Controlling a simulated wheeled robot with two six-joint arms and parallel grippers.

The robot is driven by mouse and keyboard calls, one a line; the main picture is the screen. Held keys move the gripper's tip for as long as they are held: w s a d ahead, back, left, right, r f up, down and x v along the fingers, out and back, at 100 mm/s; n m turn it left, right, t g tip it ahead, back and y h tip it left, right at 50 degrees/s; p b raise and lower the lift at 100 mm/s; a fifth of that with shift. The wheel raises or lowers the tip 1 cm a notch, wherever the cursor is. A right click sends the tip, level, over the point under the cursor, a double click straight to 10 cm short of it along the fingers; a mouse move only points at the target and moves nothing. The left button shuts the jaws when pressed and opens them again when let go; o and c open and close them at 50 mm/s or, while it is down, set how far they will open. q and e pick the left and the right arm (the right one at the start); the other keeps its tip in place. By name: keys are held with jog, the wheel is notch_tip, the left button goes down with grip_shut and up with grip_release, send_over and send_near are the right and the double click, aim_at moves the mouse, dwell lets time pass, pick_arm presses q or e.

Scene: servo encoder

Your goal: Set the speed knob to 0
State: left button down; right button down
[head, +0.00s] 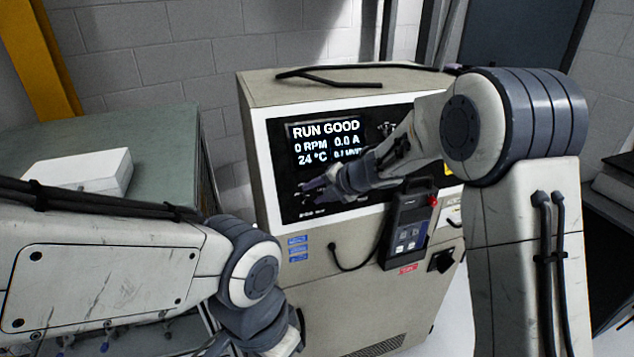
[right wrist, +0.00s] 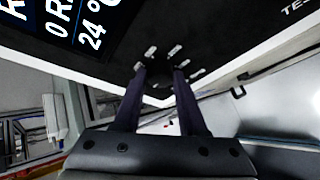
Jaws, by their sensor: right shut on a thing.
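The control panel (head: 285,190) is black in a white frame on the front of a beige cabinet. Its lit display (head: 326,142) reads RUN GOOD, 0 RPM, 0.0 A and 24 °C. My right gripper (head: 314,189) is at the lower left of the panel, below the display. In the right wrist view its two dark fingers (right wrist: 158,76) are shut on the dark speed knob (right wrist: 158,67), with pale scale marks around it. The knob is mostly hidden and its pointer cannot be read. My left arm enters at the lower left, its gripper out of view.
A handheld pendant (head: 408,232) with a red button hangs on the cabinet front, right of my right gripper. A black cable (head: 330,78) lies on the cabinet top. A white box (head: 85,172) sits on a green-grey cabinet (head: 150,130) at left.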

jog(key=n+p, duration=0.1)
jog(key=n+h+p, duration=0.1)
jog(key=n+p, duration=0.1)
jog(key=n+h+p, duration=0.1)
jog(key=p, duration=0.1)
jog(key=shift+a+r+g, duration=0.25)
jog(key=shift+g, duration=0.05)
jog(key=shift+s+a+f+n+h+p, duration=0.1)
jog(key=shift+f+n+h+p, duration=0.1)
jog(key=shift+n+h+p, duration=1)
jog(key=shift+n, duration=0.4)
jog(key=shift+c, duration=2.4)
grip_release()
